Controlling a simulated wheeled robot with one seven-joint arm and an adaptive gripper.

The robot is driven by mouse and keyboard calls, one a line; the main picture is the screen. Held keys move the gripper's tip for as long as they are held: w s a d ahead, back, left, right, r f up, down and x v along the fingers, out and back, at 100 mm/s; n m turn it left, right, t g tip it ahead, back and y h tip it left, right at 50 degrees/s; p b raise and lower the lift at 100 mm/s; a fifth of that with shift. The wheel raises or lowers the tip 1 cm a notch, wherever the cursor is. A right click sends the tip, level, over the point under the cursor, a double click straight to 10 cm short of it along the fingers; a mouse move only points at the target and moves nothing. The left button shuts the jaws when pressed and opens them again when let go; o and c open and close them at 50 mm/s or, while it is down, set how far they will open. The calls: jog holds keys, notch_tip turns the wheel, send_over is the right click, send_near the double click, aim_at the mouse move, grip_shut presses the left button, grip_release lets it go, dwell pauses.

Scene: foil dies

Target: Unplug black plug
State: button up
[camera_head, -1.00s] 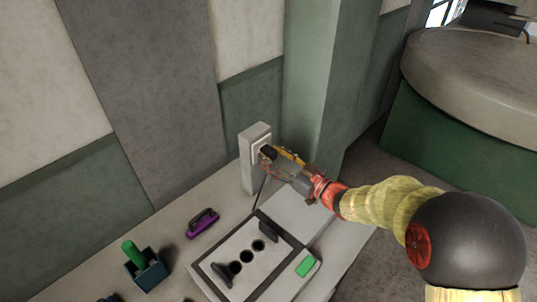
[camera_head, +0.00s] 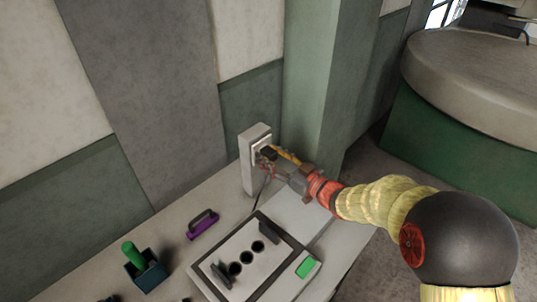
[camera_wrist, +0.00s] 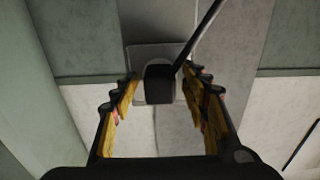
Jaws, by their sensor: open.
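The black plug (camera_head: 268,152) sits at the face of a pale upright socket box (camera_head: 248,165) on the counter against the wall. It also shows in the wrist view (camera_wrist: 159,84), in front of a light socket plate (camera_wrist: 140,55), with its dark cord (camera_wrist: 205,30) running up to the right. My gripper (camera_head: 277,160) is at the socket box. In the wrist view my gripper (camera_wrist: 161,90) is open, with one yellow-and-black finger on each side of the plug. A gap shows between the plug and the left finger; the right finger is closer. The contact of plug and socket is hidden.
A grey panel device (camera_head: 245,262) with dark holes, upright black handles and a green button (camera_head: 306,267) stands on the counter (camera_head: 180,220) below my gripper. A purple-handled tool (camera_head: 203,225) and a teal box (camera_head: 147,272) with a green handle lie left. A green pillar (camera_head: 315,90) rises to the right.

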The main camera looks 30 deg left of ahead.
aim_at(274, 158)
jog(key=shift+c, duration=0.9)
grip_shut()
jog(key=shift+d, duration=0.1)
dwell(0.4)
jog(key=shift+p+v, duration=0.6)
jog(key=shift+v, duration=2.35)
